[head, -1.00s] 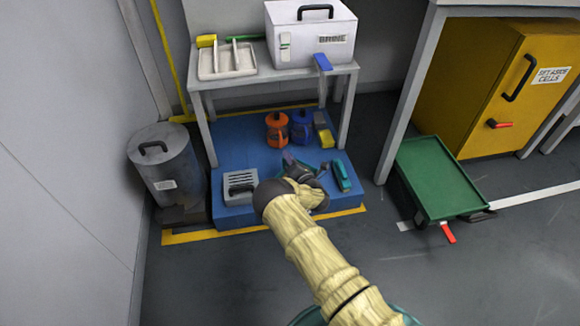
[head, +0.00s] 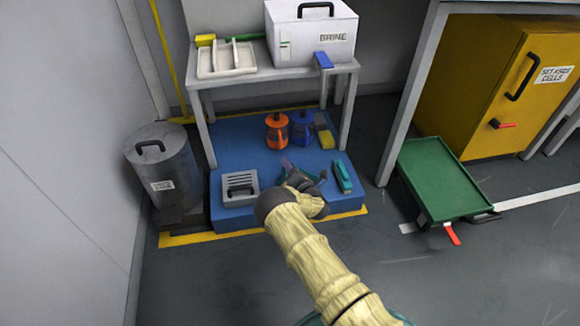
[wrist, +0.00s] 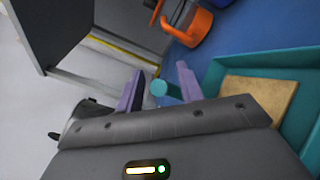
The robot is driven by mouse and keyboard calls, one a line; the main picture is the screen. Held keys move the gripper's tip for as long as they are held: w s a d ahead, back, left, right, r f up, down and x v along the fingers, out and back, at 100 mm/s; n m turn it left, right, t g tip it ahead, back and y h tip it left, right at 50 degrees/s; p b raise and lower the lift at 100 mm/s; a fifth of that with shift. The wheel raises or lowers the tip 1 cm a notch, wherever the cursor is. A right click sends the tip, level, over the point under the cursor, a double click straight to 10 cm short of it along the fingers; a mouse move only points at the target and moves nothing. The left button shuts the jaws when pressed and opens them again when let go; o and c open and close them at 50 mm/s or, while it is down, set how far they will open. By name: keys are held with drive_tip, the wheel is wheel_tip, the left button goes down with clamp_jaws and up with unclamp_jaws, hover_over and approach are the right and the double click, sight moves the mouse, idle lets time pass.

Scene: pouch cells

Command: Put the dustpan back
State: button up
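In the wrist view, a teal dustpan (wrist: 250,65) with a flat tan piece (wrist: 258,96) in it lies at the right, cut off by the frame edge. A round teal handle end (wrist: 160,88) shows between the purple fingers of my gripper (wrist: 160,86). The fingers stand apart, with clear space beside the handle end; I see no grip on it. In the head view my gripper (head: 288,166) is over the blue platform (head: 240,140), and my arm hides part of what lies under it. A narrow teal thing (head: 342,177) lies just right of it; I cannot tell whether it is the dustpan.
A grey vented box (head: 240,188) is left of my gripper. Orange (head: 277,130) and blue (head: 301,127) jugs stand behind, under a table (head: 270,78). A grey bin (head: 163,170) stands left, a green cart (head: 440,178) right. Dark floor in front is open.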

drive_tip(key=shift+r, duration=0.15)
drive_tip(key=shift+s+d+p, duration=0.1)
drive_tip(key=shift+s+p, duration=0.1)
drive_tip(key=shift+p, duration=0.15)
drive_tip(key=p+v, duration=0.7)
drive_tip(key=v, duration=0.4)
drive_tip(key=shift+s, duration=0.3)
drive_tip(key=shift+w+d, duration=0.1)
drive_tip(key=shift+d, duration=0.1)
